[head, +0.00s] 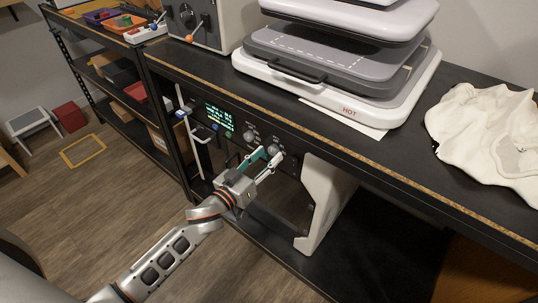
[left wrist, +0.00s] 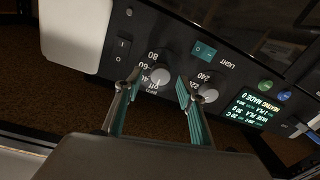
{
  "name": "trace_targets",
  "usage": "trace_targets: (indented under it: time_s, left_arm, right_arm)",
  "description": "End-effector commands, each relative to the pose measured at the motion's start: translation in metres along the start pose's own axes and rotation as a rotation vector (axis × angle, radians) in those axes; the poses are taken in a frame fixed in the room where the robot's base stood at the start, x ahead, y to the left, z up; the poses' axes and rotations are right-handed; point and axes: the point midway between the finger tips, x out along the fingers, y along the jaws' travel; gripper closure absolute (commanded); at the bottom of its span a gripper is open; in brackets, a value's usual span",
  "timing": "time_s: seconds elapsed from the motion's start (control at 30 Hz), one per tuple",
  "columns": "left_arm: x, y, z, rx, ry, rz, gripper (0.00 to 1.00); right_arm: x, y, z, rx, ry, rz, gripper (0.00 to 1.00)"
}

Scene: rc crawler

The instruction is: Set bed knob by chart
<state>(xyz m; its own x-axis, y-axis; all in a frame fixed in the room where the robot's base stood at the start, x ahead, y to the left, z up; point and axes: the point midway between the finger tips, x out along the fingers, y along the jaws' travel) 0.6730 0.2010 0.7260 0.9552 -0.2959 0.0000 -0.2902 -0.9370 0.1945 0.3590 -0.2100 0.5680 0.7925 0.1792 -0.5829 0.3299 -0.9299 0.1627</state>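A black control panel under the bench top carries two round grey knobs. The knob farther from the display has 40, 60, 80 and off marks in the left wrist view (left wrist: 161,76); it also shows in the head view (head: 276,149). The other knob (left wrist: 208,92) has 220 and 240 marks. My left gripper (head: 267,158) is open in front of the panel. In the left wrist view its fingertips (left wrist: 157,88) lie either side of the 40–80 knob; contact cannot be told. The knob's exact setting is unclear. No chart is clearly identifiable. My right gripper is out of view.
A lit display (head: 219,117) sits left of the knobs; a LIGHT switch (left wrist: 204,52) is between them in the wrist view. A heat press marked HOT (head: 349,111) and white cloth (head: 480,135) rest on the bench. A white bracket (head: 322,200) stands right of the panel.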

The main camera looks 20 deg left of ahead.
Motion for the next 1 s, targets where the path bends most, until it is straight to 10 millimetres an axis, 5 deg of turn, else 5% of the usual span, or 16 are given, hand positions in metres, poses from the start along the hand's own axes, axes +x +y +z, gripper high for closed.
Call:
trace_targets:
  time_s: [0.43, 0.6, 1.0]
  left_arm:
    - [0.0122, -0.0002, 0.0001, -0.001, -0.001, -0.001, 0.61]
    - [0.0121, -0.0002, 0.0001, 0.0, -0.001, 0.0, 0.99]
    - [0.0121, 0.0, -0.0002, 0.046, 0.002, 0.0, 0.99]
  right_arm:
    - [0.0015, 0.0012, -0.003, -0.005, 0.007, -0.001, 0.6]
    - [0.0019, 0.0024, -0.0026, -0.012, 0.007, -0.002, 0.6]
    - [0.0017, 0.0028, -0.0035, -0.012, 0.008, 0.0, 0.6]
